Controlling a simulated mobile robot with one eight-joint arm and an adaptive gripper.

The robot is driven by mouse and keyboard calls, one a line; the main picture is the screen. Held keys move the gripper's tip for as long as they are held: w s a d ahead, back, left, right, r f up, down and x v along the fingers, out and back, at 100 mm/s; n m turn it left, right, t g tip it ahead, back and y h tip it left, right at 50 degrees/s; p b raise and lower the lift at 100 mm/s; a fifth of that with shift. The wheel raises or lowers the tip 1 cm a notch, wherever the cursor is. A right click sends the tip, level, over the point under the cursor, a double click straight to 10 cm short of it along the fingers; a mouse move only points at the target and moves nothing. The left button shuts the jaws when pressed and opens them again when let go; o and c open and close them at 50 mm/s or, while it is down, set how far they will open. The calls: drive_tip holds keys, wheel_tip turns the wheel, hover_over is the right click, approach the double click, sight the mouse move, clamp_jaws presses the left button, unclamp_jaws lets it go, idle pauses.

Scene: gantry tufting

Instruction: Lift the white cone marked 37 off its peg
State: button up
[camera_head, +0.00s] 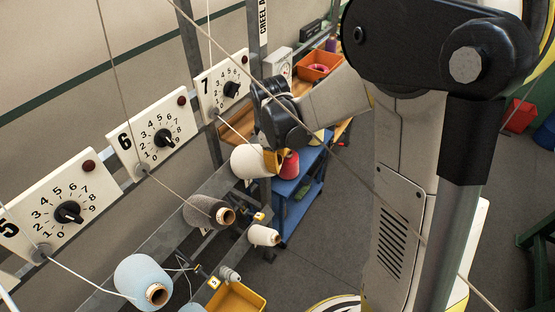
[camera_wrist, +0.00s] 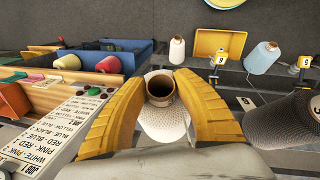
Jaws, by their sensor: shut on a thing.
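The white cone (camera_head: 247,162) sits among the row of cones below the dial panels in the head view. It also shows in the wrist view (camera_wrist: 163,122), with its brown tube end facing the camera. My gripper (camera_wrist: 160,85) has its two yellow fingers on either side of the tube end and upper cone, shut on it. In the head view my gripper (camera_head: 273,161) reaches the cone from the right. No 37 marking can be read on the cone. The peg is hidden, so I cannot tell whether the cone is still on it.
A dark grey cone (camera_head: 207,212) stands close beside it, near my right finger in the wrist view (camera_wrist: 287,128). A small white cone (camera_head: 263,235), a pale blue cone (camera_head: 140,282) and a yellow bin (camera_head: 238,299) are nearby. A blue cart (camera_head: 297,205) stands behind.

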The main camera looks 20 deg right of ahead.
clamp_jaws()
drive_tip(key=shift+r, duration=0.1)
drive_tip(key=shift+s+d+r, duration=0.25)
drive_tip(key=shift+s+r, duration=0.05)
drive_tip(key=shift+s+d+r+p, duration=0.2)
drive_tip(key=shift+r+p, duration=0.05)
drive_tip(key=shift+p, duration=0.05)
drive_tip(key=s+d+r+p, duration=0.5)
drive_tip(key=s+d+r, duration=0.1)
drive_tip(key=s+r, duration=0.1)
drive_tip(key=shift+s, duration=0.75)
idle(0.8)
